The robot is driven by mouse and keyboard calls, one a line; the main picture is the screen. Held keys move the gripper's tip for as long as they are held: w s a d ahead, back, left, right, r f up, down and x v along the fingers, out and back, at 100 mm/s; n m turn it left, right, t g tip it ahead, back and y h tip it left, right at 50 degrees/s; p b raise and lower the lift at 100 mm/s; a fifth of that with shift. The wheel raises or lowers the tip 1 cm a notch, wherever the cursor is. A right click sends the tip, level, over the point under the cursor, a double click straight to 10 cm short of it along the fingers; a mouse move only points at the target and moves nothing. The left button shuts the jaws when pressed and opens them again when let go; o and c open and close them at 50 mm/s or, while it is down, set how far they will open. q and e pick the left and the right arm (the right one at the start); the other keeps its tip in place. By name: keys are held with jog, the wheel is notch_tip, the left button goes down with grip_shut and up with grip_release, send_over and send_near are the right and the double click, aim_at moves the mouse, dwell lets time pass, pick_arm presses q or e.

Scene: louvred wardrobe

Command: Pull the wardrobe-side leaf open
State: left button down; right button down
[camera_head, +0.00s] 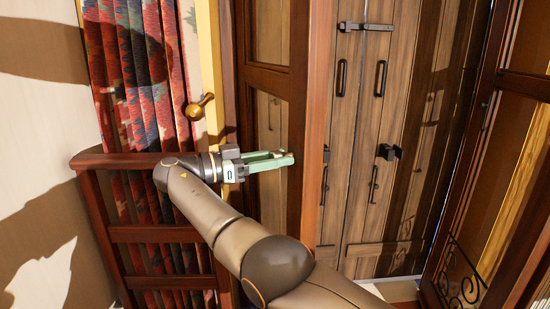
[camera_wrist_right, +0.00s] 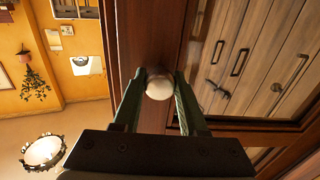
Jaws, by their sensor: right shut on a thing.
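A reddish-brown wooden leaf with glass panes (camera_head: 312,130) stands in the middle of the head view, with its edge towards me. In the right wrist view its dark frame (camera_wrist_right: 160,35) fills the middle. My right gripper (camera_head: 285,158) is at the leaf's stile. Its green fingers are shut on a pale round knob (camera_wrist_right: 159,86), one finger on each side. The knob is mostly hidden by the fingers in the head view. My left gripper is not in view.
Plank doors (camera_head: 360,130) with black handles and a bolt stand behind the leaf. Another framed glass leaf (camera_head: 510,150) is at the right. A patterned curtain (camera_head: 135,75), a brass knob (camera_head: 200,107) and a wooden rail (camera_head: 120,160) are at the left, close to my right arm.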

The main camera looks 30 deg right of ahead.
jog(key=shift+d, duration=0.1)
jog(key=shift+c, duration=2.3)
grip_release()
